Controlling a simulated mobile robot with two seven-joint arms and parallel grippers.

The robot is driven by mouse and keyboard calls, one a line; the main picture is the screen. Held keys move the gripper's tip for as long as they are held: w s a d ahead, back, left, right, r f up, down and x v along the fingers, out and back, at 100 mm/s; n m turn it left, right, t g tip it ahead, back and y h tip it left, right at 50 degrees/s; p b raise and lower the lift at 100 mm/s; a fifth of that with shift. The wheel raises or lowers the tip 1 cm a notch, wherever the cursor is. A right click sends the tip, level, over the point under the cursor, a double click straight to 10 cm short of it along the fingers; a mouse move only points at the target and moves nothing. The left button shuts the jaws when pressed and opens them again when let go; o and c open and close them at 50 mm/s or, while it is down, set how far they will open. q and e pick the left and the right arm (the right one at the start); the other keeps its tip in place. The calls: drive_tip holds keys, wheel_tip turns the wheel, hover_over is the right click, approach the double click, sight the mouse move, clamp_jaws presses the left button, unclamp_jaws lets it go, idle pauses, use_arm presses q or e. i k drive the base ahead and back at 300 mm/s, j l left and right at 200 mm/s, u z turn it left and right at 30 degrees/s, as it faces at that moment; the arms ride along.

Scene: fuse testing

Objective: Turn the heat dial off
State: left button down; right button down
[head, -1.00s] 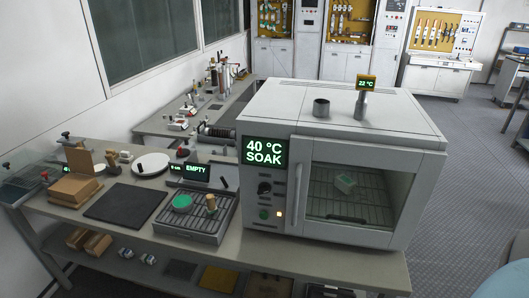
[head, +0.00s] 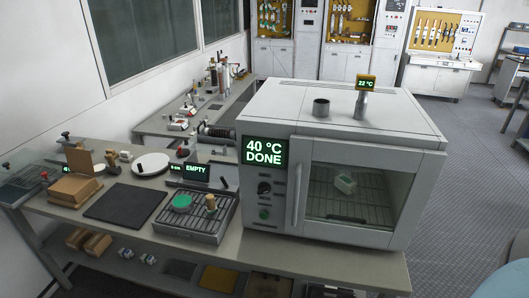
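The heat dial (head: 264,188) is a dark round knob on the oven's left front panel, below the display. The display (head: 264,152) reads "40 °C DONE" in light letters on dark green. The white oven (head: 345,115) stands on the bench with its glass door (head: 352,195) shut. A green round button (head: 264,213) is under the dial. The dial's exact pointer setting is too small to read. Neither of my grippers is in view.
A wire-topped tray (head: 190,232) with a green disc (head: 182,202) stands left of the oven, near an "EMPTY" display (head: 196,169). A black mat (head: 116,204) and a cardboard box (head: 75,189) are further left. A gauge (head: 366,82) on the oven top reads 22 °C.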

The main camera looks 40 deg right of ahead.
sight(263, 187)
drive_tip(key=z, duration=1.65)
drive_tip(key=k, duration=0.05)
